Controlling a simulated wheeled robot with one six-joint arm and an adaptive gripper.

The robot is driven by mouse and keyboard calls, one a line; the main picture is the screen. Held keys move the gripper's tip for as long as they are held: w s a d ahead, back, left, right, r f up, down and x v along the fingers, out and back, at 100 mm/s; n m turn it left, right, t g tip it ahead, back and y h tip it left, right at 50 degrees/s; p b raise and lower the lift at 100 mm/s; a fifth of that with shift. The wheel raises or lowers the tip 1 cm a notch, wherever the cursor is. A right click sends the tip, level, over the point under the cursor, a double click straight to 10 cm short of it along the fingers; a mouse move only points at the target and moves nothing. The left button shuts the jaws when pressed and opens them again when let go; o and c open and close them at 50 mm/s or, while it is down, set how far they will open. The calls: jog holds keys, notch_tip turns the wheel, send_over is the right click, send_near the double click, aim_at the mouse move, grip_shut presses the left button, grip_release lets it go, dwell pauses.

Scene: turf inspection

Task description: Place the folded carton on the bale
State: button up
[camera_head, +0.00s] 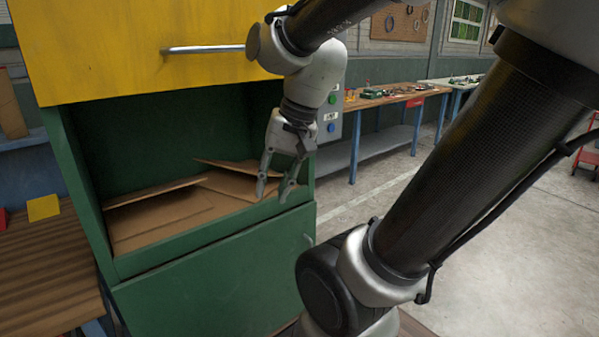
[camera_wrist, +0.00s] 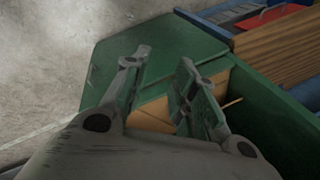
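Flat brown cardboard pieces lie in the open chamber of a green and yellow machine. One piece (camera_head: 155,192) slants up at the left, and another (camera_head: 238,167) slants up at the back right. Both rest over a flat cardboard layer (camera_head: 165,222) on the chamber floor. I cannot tell which piece is the folded carton or whether the layer is the bale. My gripper (camera_head: 275,188) points down at the right front of the chamber, fingers apart and empty. In the wrist view, cardboard (camera_wrist: 156,114) shows below and between the fingers, beside the green machine wall (camera_wrist: 150,65).
The yellow door (camera_head: 130,50) with a metal bar handle is above the opening. The green front panel (camera_head: 225,275) is below it. A brown slatted surface (camera_head: 40,265) with a yellow block (camera_head: 43,208) stands at left. Clear floor (camera_head: 480,230) and a workbench (camera_head: 385,97) are at right.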

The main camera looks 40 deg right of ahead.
jog(key=s+d+n+h, duration=0.1)
jog(key=n, duration=0.1)
jog(key=s+d+r+n+t, duration=0.1)
jog(key=n, duration=0.1)
jog(key=d+r+n+h, duration=0.1)
jog(key=d+n, duration=0.1)
jog(key=shift+s+d+n+t+h, duration=0.1)
jog(key=shift+s+n+t+h, duration=0.2)
jog(key=shift+s+n, duration=0.1)
dwell(0.8)
